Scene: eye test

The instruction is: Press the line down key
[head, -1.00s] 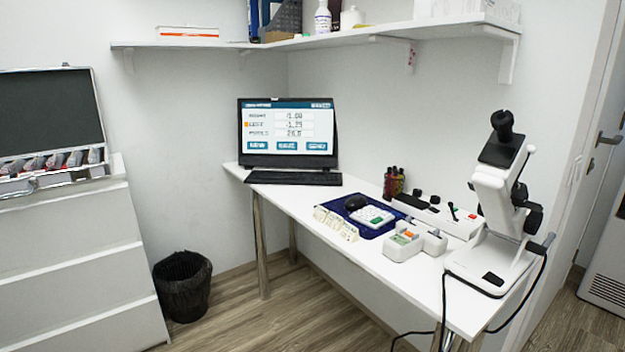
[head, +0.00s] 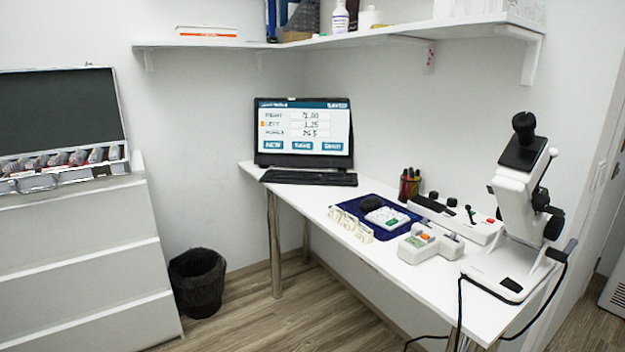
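My gripper is not in view. A small white keypad (head: 387,217) with a green key lies on a dark blue mat (head: 347,205) on the desk. A white device (head: 418,248) with an orange and a green part stands in front of it, nearer me. The keys are too small to read, so I cannot tell which is the line down key. The monitor (head: 303,133) at the desk's far end shows rows that look like right, left and pupils, with numbers. An orange marker stands beside the left row.
A black keyboard (head: 309,178) lies below the monitor. White cards (head: 352,226) stand along the mat's front edge. A tall white optical instrument (head: 517,190) stands at the desk's near right. A black bin (head: 197,283) and a white drawer unit (head: 80,260) are at left. The floor between is clear.

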